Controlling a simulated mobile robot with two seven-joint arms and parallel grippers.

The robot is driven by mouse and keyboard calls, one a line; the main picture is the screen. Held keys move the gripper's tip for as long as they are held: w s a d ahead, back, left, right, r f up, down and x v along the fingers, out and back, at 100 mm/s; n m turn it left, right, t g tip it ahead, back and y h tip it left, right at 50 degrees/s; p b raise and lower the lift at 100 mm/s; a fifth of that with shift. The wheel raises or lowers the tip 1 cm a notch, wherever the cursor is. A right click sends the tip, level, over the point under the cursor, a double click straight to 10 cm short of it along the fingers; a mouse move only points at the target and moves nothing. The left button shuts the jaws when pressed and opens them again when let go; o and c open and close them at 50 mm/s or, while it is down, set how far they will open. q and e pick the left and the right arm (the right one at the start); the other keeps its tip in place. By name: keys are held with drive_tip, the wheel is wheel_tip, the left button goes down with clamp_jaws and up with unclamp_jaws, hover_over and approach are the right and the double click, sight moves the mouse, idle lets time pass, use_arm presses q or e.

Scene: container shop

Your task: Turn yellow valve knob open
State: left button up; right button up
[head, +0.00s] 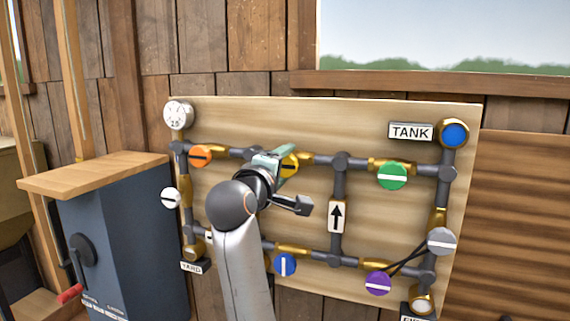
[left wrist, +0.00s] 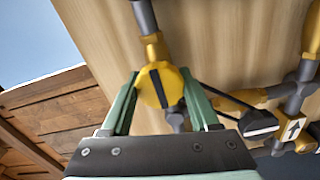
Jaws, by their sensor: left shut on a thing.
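The yellow valve knob (head: 290,165) sits on the upper pipe of the wooden board, mostly hidden by my left gripper in the head view. In the left wrist view the yellow knob (left wrist: 160,87) shows with a dark stripe across its face. My left gripper (head: 284,158) reaches it from the front, and its green fingers stand on either side of the knob. In the left wrist view the left gripper (left wrist: 162,88) is shut on the knob. The knob's stripe runs nearly along the fingers there. My right gripper is not in view.
The board (head: 270,110) also carries an orange knob (head: 201,156), a green knob (head: 392,176), a blue knob (head: 285,265), a purple knob (head: 378,284) and a gauge (head: 177,114). A dark cabinet (head: 125,240) with a wooden top stands at the left.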

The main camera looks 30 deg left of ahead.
use_arm(q)
drive_tip(key=o, duration=1.4)
drive_tip(key=shift+c, duration=0.2)
drive_tip(key=b+v, duration=0.1)
drive_tip(key=v, duration=1.1)
drive_tip(key=shift+s+b, duration=0.3)
drive_tip(key=shift+b, duration=0.1)
